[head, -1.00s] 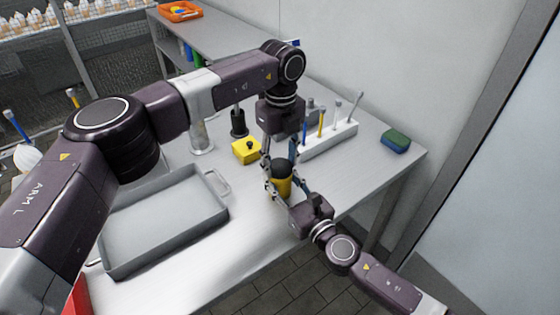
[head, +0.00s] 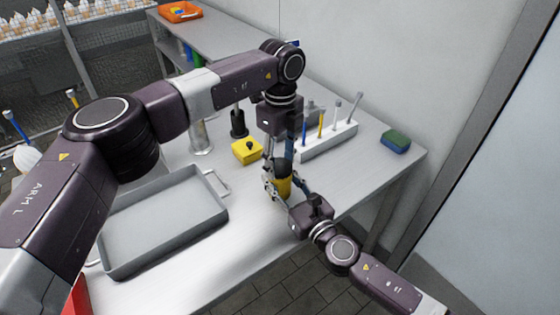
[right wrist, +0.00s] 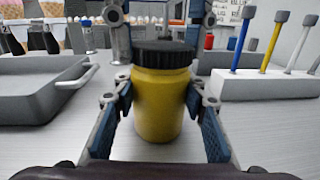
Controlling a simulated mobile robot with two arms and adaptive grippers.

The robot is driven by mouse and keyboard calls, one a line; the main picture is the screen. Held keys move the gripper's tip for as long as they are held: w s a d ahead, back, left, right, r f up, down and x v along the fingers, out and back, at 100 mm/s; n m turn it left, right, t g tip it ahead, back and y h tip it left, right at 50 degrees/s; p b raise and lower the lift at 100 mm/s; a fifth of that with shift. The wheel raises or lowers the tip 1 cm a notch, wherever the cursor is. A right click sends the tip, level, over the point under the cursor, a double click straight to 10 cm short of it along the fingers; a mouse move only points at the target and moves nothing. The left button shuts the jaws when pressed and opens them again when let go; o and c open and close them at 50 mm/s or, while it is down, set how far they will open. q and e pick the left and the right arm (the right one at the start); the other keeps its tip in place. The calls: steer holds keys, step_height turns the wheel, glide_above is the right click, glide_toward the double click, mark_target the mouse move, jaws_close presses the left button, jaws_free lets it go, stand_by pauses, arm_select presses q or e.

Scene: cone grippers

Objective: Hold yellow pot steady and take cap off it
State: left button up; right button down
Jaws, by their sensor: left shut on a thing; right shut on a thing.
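The yellow pot (head: 284,187) stands upright on the grey table, with its black ridged cap (head: 282,166) on top. The pot (right wrist: 160,105) and cap (right wrist: 163,53) show clearly in the right wrist view. My left gripper (head: 280,160) comes down from above and is shut on the cap, one finger on each side. My right gripper (head: 286,183) reaches in from the front and is shut on the pot, its blue pads (right wrist: 160,110) on either side of the body. The fingers partly hide the pot and cap in the head view.
A grey tray (head: 221,218) lies to the left. A white rack (head: 330,143) with several coloured tools is behind right. A green and blue sponge (head: 396,141) lies near the right corner.

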mark_target(280, 165)
arm_select(q)
steer(key=shift+r, duration=1.05)
steer(key=shift+r, duration=2)
arm_select(e)
steer(key=c, duration=1.1)
jaws_free()
steer(key=shift+c, duration=0.2)
